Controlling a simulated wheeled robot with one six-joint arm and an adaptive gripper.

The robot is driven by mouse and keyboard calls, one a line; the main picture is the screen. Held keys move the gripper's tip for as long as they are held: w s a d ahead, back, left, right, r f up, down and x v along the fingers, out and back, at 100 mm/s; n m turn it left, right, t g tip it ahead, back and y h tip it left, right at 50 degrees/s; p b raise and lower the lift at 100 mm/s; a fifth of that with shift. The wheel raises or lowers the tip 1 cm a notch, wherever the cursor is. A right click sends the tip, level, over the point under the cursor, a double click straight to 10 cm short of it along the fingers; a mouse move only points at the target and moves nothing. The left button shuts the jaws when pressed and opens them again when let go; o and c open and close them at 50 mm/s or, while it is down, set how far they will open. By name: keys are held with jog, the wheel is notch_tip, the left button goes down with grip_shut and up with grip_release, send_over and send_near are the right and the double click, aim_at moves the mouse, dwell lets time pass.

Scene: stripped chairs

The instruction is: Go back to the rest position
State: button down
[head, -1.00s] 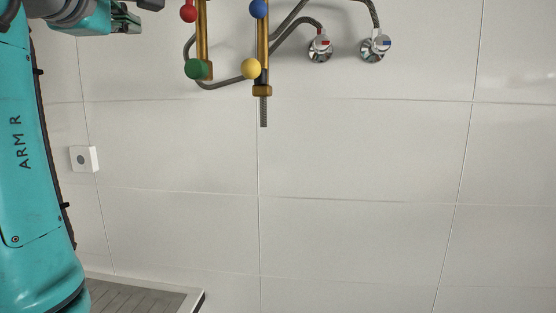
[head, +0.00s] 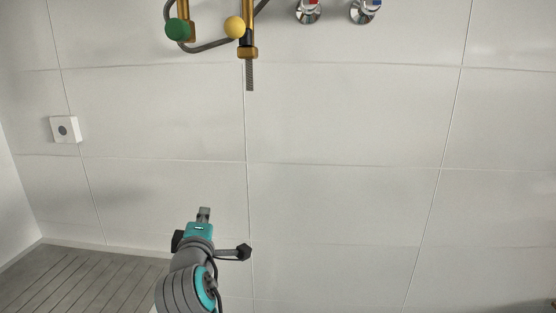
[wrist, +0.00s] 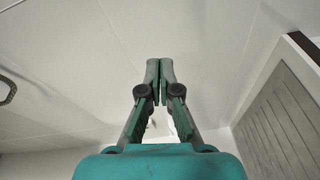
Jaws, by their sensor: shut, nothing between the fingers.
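My gripper (head: 203,214) is at the lower middle-left of the head view, in front of the white tiled wall and well below the pipes. In the wrist view my gripper (wrist: 160,66) has its two green fingers together at the tips, with nothing between them. The fingers touch nothing that I can see.
Brass pipes with a green knob (head: 177,29) and a yellow knob (head: 234,27) hang on the wall (head: 350,120) at the top. Two chrome valves (head: 308,11) are to their right. A white wall box (head: 64,130) is at left. A grey slatted surface (head: 80,275) lies lower left.

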jog(key=s+d+f+m+g, duration=0.1)
jog(key=s+d+f, duration=0.4)
jog(key=f, duration=0.4)
jog(key=s+d+f+m, duration=0.1)
jog(key=s+d+f, duration=0.2)
jog(key=d+f, duration=0.45)
jog(key=s+d+f+m+g, duration=0.15)
jog(key=s+d+f, duration=0.3)
jog(key=f, duration=0.55)
jog(key=s+d+f+m, duration=0.2)
jog(key=s+d+f, duration=0.25)
jog(key=s, duration=0.25)
jog(key=s+d+f+m, duration=0.2)
jog(key=s+d+f, duration=0.25)
jog(key=s, duration=0.35)
jog(key=s+d+r+m, duration=0.2)
jog(key=s+d+m, duration=0.1)
jog(key=s, duration=0.6)
jog(key=s+d+r+m+h, duration=0.1)
jog(key=s+d+r+m, duration=0.1)
jog(key=s, duration=0.7)
jog(key=s+d+r+m+h, duration=0.1)
jog(key=s+d+m, duration=0.3)
jog(key=s, duration=0.5)
jog(key=shift+s+d+r+m, duration=0.3)
jog(key=shift+s+r+m, duration=0.15)
jog(key=shift+r, duration=0.35)
